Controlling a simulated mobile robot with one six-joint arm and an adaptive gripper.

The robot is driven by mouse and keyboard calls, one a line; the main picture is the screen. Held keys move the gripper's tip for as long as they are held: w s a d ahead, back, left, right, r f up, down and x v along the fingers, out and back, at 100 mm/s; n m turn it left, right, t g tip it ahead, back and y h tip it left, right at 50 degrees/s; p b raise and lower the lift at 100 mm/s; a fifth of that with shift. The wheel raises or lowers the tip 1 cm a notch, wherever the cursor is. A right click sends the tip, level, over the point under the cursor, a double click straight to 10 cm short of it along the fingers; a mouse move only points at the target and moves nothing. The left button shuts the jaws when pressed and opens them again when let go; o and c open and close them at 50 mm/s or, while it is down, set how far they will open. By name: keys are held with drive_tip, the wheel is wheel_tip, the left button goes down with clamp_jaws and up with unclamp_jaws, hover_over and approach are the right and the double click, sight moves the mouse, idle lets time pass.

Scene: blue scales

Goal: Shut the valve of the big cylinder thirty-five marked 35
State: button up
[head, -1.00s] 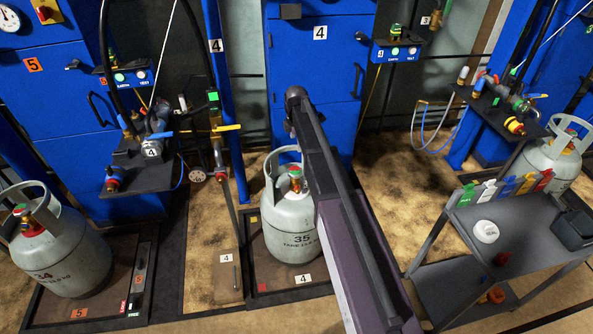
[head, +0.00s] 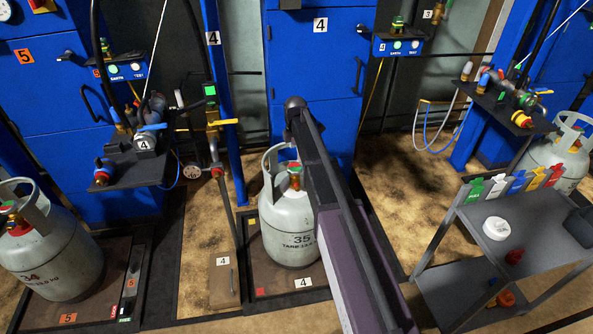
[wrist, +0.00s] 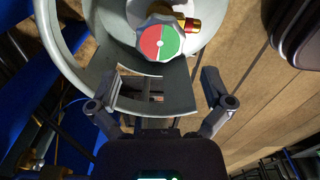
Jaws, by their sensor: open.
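The big cylinder 35 (head: 290,238) stands upright in the middle of the head view, partly covered by my arm. Its valve (head: 294,176) shows red and green inside the open collar. In the wrist view the valve's round knob (wrist: 158,42), half red and half green with a grey rim, is at the top centre. A brass outlet with a red part sits at its right. The grey collar (wrist: 75,75) curves around it on the left. My gripper (wrist: 159,80) is open and empty, its fingers spread wide below the knob, apart from it. My arm hides the gripper in the head view.
Cylinder 34 (head: 60,265) stands at the left, another grey cylinder (head: 548,160) at the right. A grey trolley (head: 470,225) with coloured tags is at the right front. Blue cabinets (head: 318,80) stand behind. A hose and yellow-handled valve (head: 225,122) are left of cylinder 35.

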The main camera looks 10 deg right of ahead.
sight(296, 166)
drive_tip(key=shift+f+b, duration=2.85)
drive_tip(key=shift+f, duration=0.3)
drive_tip(key=c, duration=0.8)
drive_tip(key=shift+d, duration=0.2)
drive_tip(key=shift+a, duration=0.15)
